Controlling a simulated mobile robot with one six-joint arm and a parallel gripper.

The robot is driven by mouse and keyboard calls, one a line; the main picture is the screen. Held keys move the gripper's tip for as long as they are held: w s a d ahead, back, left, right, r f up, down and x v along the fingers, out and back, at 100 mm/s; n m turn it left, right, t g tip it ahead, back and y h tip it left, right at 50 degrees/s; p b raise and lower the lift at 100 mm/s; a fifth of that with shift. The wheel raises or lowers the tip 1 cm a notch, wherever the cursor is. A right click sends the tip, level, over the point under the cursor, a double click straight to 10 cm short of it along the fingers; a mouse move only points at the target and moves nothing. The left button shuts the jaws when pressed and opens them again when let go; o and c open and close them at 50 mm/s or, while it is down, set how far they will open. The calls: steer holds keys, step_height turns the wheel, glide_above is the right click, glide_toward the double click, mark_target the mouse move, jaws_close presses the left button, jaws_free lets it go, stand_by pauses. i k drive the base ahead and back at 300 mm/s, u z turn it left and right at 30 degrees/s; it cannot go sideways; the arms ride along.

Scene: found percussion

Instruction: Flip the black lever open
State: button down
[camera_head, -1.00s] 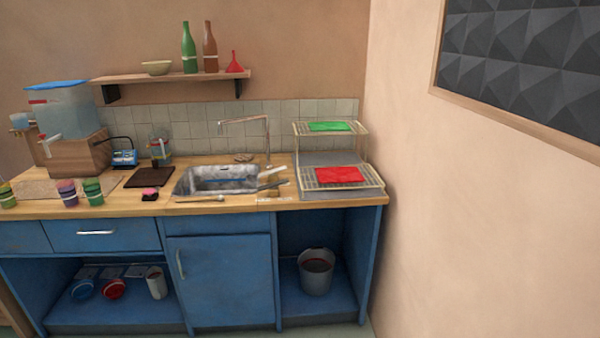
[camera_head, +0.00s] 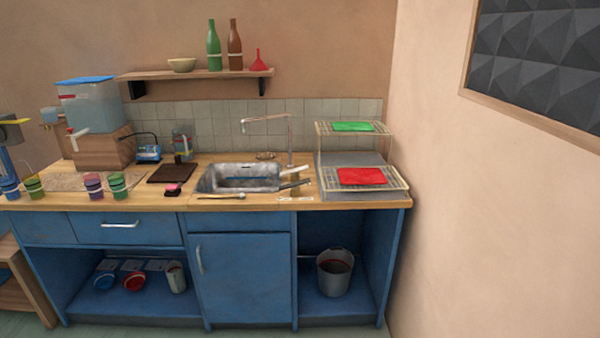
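I cannot make out a black lever for certain. A small glass jar (camera_head: 183,142) on the counter, left of the sink, has a dark part low on its front; it is too small to tell whether that is a lever. A clear water tank (camera_head: 88,105) with a blue lid stands on a wooden block (camera_head: 103,150) and has a pale spigot (camera_head: 76,136). A tall tap (camera_head: 288,135) rises behind the metal sink (camera_head: 242,170). My gripper is not in view.
Blue cabinets (camera_head: 243,270) carry the wooden counter (camera_head: 220,202). Several coloured cups (camera_head: 93,184) line its left front. A dish rack (camera_head: 330,183) holds red and green cloths. A shelf (camera_head: 195,74) hangs above. A wall (camera_head: 440,200) closes the right side. A blue and yellow item (camera_head: 12,130) shows at the left edge.

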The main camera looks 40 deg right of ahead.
mark_target(294, 184)
steer(key=i, duration=0.95)
steer(key=z, duration=0.05)
